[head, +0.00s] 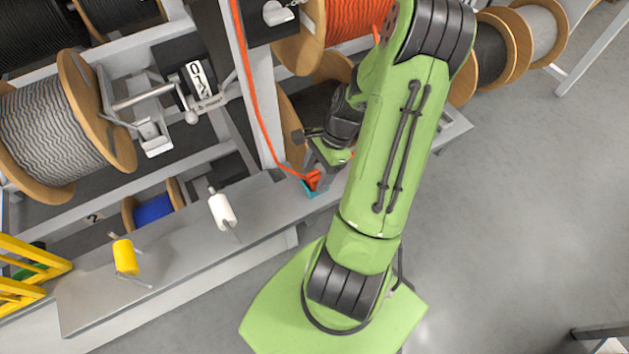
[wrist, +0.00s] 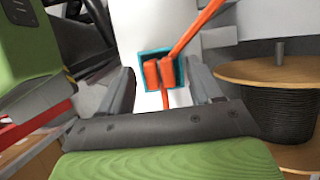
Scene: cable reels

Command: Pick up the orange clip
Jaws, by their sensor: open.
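The orange clip (head: 312,179) sits at a small teal holder (head: 318,193) on the grey bench, with an orange cable (head: 256,110) running up from it. In the wrist view the orange clip (wrist: 160,73) shows as two orange blocks inside the teal square frame (wrist: 180,74). My gripper (head: 312,168) is close to the clip in the head view and partly hides it. In the wrist view my gripper (wrist: 165,85) is open, with one finger on each side of the clip. No contact between fingers and clip is visible.
Racks with large reels, such as a grey cable reel (head: 50,130), stand behind. A dark reel (wrist: 285,95) is right of my fingers. Open floor lies right.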

